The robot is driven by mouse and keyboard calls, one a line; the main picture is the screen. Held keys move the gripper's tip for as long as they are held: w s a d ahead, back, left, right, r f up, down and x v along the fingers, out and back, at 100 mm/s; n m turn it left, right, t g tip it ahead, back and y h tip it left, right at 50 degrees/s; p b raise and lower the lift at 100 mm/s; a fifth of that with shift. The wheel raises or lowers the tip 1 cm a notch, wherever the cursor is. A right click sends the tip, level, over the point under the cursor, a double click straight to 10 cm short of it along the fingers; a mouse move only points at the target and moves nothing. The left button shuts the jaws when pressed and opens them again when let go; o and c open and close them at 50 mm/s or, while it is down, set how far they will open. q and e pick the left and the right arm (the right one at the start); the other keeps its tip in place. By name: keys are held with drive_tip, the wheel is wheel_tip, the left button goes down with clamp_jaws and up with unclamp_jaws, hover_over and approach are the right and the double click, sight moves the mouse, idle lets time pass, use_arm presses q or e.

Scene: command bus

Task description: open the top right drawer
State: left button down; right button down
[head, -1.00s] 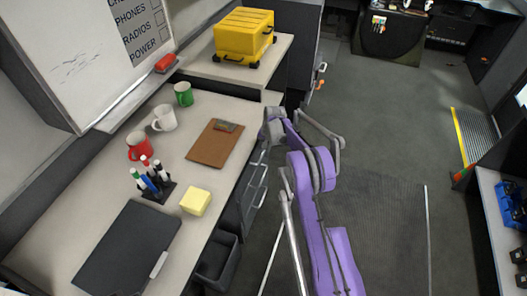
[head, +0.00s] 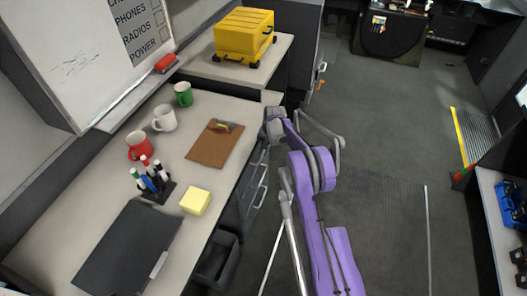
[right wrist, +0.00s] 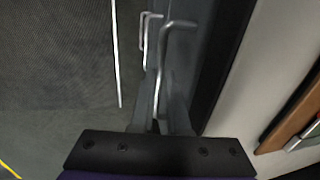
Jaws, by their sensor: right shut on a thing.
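The dark grey drawer unit (head: 247,200) stands under the right edge of the desk, with silver bar handles on its front. My right gripper (head: 271,131) is at the top of this unit, beside the desk edge, and its fingers are hard to make out in the head view. In the right wrist view, the fingers of my right gripper (right wrist: 158,115) are close around the near end of the nearest silver handle (right wrist: 163,75). A second handle (right wrist: 147,38) shows past it. I cannot see a clear gap at the drawer front. My left gripper is out of view.
On the desk (head: 85,195) are a brown clipboard (head: 211,148), mugs, a pen holder, yellow notes (head: 195,201) and a black folder (head: 125,250). A dark bin (head: 217,262) stands below the desk edge. The floor (head: 385,150) to the right is open.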

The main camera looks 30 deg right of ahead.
idle(0.7)
